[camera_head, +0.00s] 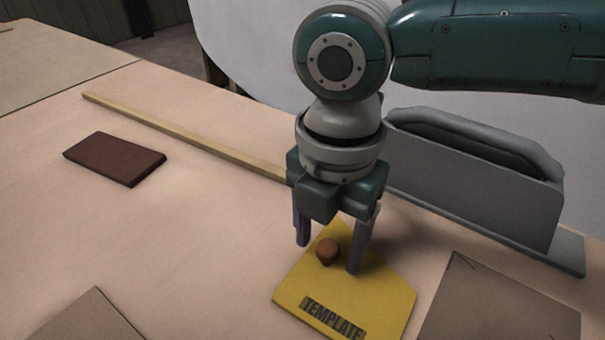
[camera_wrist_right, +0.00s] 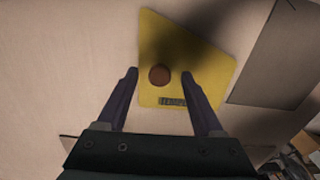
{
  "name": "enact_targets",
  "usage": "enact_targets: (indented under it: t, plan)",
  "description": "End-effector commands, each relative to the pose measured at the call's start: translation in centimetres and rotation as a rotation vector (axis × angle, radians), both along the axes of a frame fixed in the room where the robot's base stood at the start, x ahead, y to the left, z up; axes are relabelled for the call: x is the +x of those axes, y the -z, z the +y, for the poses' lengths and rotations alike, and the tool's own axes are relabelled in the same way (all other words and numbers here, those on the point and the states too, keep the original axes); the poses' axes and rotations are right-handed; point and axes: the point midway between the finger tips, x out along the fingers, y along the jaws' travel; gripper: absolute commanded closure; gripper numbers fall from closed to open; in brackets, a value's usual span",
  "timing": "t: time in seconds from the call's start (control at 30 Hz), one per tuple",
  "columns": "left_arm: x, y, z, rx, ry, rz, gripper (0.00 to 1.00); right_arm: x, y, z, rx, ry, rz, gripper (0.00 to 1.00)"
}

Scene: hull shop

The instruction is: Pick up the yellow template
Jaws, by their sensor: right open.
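The yellow template (camera_head: 378,293) lies flat on the table, with the word TEMPLATE on its near edge and a round brown knob (camera_head: 327,251) standing on it. My right gripper (camera_head: 328,256) is open, pointing down over the template, with one finger on each side of the knob. In the right wrist view the template (camera_wrist_right: 205,75) lies beyond the fingertips, and its knob (camera_wrist_right: 159,75) shows between the two open fingers (camera_wrist_right: 159,72). The fingers appear apart from the knob. My left gripper is not in view.
A grey holder (camera_head: 470,180) stands behind and right of the template. A long wooden strip (camera_head: 180,133) runs behind it. A dark brown block (camera_head: 115,158) lies at left. Flat brown sheets lie at right (camera_head: 495,305) and front left (camera_head: 88,318). The table's middle left is clear.

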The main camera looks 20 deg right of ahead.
Motion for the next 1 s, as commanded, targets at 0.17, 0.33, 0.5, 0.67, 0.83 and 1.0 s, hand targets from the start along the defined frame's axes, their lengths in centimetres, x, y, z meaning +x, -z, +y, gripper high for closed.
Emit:
enact_targets:
  t: [0.17,0.33,0.5,0.67,0.83,1.0]
  plan:
    - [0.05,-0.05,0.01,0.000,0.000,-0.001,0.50,-0.01,-0.05,0.01,0.000,0.000,0.000,0.42]
    - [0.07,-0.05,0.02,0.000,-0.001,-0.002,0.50,0.00,-0.07,0.01,0.000,0.000,0.000,0.61]
    - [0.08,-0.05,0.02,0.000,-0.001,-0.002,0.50,0.01,-0.07,0.01,0.000,0.000,0.000,0.80]
    - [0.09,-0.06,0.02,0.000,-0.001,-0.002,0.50,0.00,-0.08,0.00,0.000,0.000,0.000,0.98]
    - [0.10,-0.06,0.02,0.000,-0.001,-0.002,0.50,0.01,-0.08,0.01,0.000,0.000,0.000,1.00]
    - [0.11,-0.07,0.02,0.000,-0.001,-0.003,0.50,0.02,-0.10,0.01,0.000,0.000,0.000,1.00]
